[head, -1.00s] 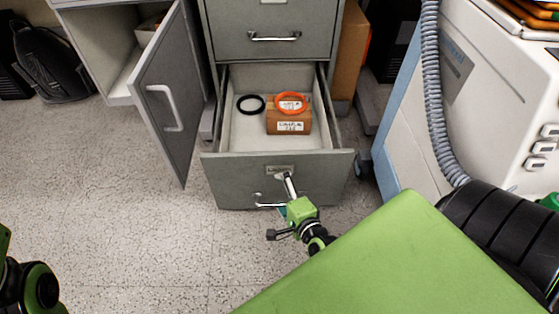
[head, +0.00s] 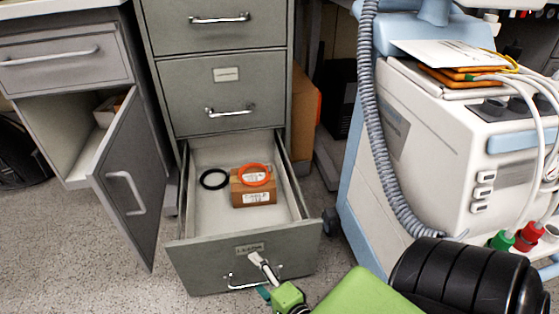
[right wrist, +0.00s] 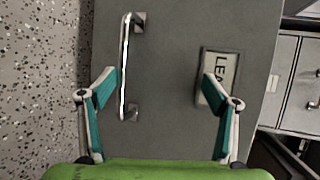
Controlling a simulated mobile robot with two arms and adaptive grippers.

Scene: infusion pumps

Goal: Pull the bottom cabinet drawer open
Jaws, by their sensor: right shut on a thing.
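The grey bottom cabinet drawer (head: 195,272) stands pulled out, its inside showing in the head view. Its front has a silver bar handle (head: 240,284) and a label plate above it. My right gripper (head: 258,275) is at this front, shut on the handle. In the right wrist view, the handle (right wrist: 124,65) lies between the fingers of my gripper (right wrist: 160,85), close to the left finger; the right finger is by the label plate (right wrist: 220,77). The fingers look widely spaced there. My left gripper is out of view.
In the drawer lie a brown box (head: 253,191), an orange ring (head: 254,174) and a black ring (head: 213,179). A cabinet door (head: 130,185) hangs open at left. A white and blue machine (head: 430,150) stands at right. Speckled floor is clear at lower left.

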